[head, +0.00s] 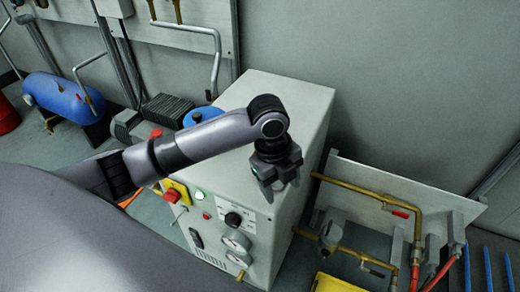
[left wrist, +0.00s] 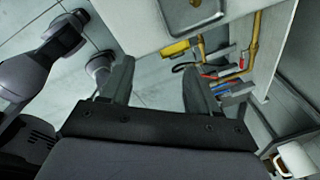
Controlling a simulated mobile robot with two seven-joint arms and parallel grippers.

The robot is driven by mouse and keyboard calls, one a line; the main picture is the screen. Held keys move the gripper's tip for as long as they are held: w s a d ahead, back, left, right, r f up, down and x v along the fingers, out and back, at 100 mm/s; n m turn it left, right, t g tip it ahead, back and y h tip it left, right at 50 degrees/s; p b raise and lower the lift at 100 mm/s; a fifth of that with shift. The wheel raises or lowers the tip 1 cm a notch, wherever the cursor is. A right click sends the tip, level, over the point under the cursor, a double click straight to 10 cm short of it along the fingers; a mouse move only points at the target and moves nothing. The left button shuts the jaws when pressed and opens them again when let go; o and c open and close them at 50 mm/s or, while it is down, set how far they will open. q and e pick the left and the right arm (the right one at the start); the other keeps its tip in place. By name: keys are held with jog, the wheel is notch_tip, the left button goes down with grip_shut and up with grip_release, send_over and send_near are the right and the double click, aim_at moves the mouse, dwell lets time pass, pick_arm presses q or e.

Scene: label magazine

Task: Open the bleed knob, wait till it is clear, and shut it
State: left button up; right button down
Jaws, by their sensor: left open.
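A white cabinet (head: 300,110) stands in the middle of the head view. Its front panel carries a black knob (head: 233,219), two round gauges (head: 236,241), and a small brass fitting (head: 243,275) low down. I cannot tell which of these is the bleed knob. My left gripper (head: 282,190) is open and empty, pointing down above the cabinet's front edge. In the head view it is above and to the right of the black knob, apart from it. In the left wrist view its two fingers (left wrist: 157,78) are spread with nothing between them. My right gripper is not seen.
A red-and-yellow switch (head: 176,193) and a lit button (head: 200,196) sit left on the panel. Brass pipes (head: 350,186) with a red-handled valve (head: 397,211) stand at the right. A blue tank (head: 62,97) lies at the far left. The grey wall is behind.

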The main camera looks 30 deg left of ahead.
pick_arm(q)
jog(key=w+a+r+m, duration=0.1)
jog(key=w+a+r, duration=0.1)
jog(key=r, duration=0.1)
jog(key=w+a+r+m+y, duration=0.1)
jog(key=a+r, duration=0.1)
jog(key=a, duration=0.1)
jog(key=w+a+r+m+g, duration=0.1)
jog(key=w+a+r, duration=0.1)
jog(key=a+r, duration=0.1)
jog(key=shift+w+a+r+m+y, duration=0.2)
jog(key=shift+w+r+m+y, duration=0.1)
jog(key=shift+r+y, duration=0.1)
notch_tip(320, 180, down, 7)
jog(key=shift+b, duration=0.55)
